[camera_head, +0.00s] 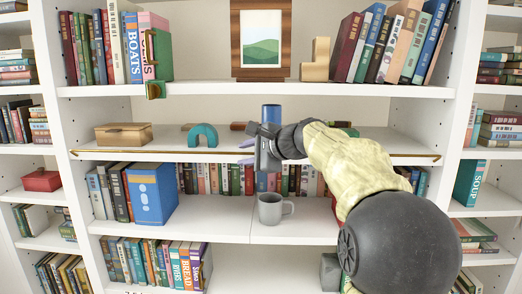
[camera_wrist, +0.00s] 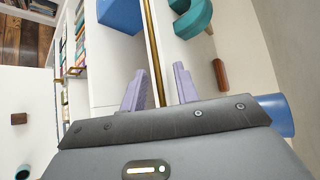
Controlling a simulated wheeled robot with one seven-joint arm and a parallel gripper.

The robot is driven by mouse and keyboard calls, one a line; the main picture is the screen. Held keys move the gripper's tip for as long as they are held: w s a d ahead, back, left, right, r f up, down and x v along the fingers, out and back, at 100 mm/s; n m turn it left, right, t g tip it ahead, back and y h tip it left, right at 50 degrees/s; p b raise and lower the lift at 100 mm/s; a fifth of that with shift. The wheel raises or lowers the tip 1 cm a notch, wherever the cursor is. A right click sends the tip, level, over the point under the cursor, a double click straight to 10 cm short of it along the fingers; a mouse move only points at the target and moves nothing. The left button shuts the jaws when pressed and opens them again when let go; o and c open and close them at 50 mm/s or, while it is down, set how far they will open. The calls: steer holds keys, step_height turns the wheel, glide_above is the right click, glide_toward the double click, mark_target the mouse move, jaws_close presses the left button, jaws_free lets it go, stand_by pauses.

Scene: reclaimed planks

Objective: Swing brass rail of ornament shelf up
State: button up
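The brass rail (camera_head: 120,152) is a thin bar that runs level along the front edge of the ornament shelf (camera_head: 165,143), at the shelf board's height. Its right end shows at the right side (camera_head: 425,155). In the wrist view the rail (camera_wrist: 154,45) passes between the two lavender fingers. My gripper (camera_head: 246,152) is at the middle of the rail, and its fingers are open on either side of it. In the wrist view my gripper (camera_wrist: 160,86) shows a gap between each finger and the rail. My arm hides part of the rail's right half.
On the ornament shelf stand a wooden box (camera_head: 124,133), a teal arch (camera_head: 203,135), a blue cylinder (camera_head: 271,113) and a brown block (camera_wrist: 221,75). Below are a blue box file (camera_head: 152,193) and a grey mug (camera_head: 271,208). Books and a framed picture (camera_head: 262,42) fill the shelf above.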

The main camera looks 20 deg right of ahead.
steer(key=b+v, duration=0.4)
steer(key=v, duration=1.3)
steer(key=shift+s, duration=0.1)
steer(key=s+a+f+n+g+h, duration=0.1)
steer(key=a+f+n+g+h, duration=0.15)
steer(key=f, duration=1.15)
steer(key=a+f+n+g+h, duration=0.1)
steer(key=f+n+g+h, duration=0.15)
steer(key=f, duration=1.15)
steer(key=s+a+f+n+g+h, duration=0.1)
steer(key=s+a+f+n+g, duration=0.1)
steer(key=s+f+n, duration=0.3)
steer(key=s+a+f+n+g+h, duration=0.1)
steer(key=s+f+n, duration=0.5)
steer(key=f, duration=0.8)
steer(key=s+a+g, duration=0.1)
steer(key=s+a, duration=0.1)
steer(key=s, duration=0.1)
steer(key=shift+s+f, duration=0.25)
steer(key=shift+s, duration=0.15)
